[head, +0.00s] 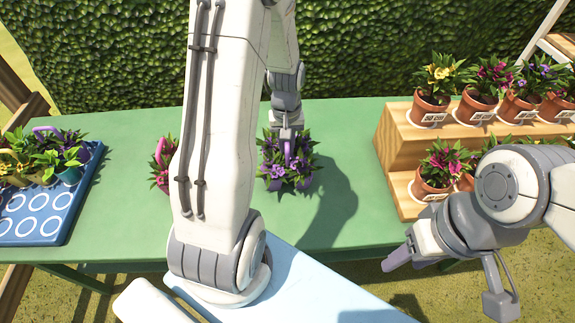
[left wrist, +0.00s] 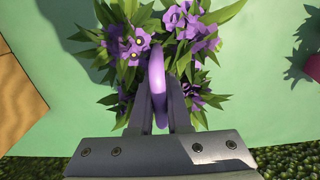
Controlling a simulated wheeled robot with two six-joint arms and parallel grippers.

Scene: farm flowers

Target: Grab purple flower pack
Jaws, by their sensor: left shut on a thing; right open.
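The purple flower pack (head: 288,171) has purple blooms, green leaves and a purple handle. It is at the middle of the green table in the head view, and it fills the upper middle of the left wrist view (left wrist: 190,45). My left gripper (head: 288,136) is above the pack, its fingers shut on the purple handle (left wrist: 157,75). I cannot tell whether the pack touches the table. My right gripper (head: 440,275) is open and empty at the front right, away from the pack.
A pink flower pack (head: 160,165) stands left of the purple one, partly hidden by my left arm. A blue tray (head: 40,225) with several packs is at the far left. A wooden stepped stand (head: 400,150) with several potted flowers is at the right. The green table (head: 345,130) is clear between.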

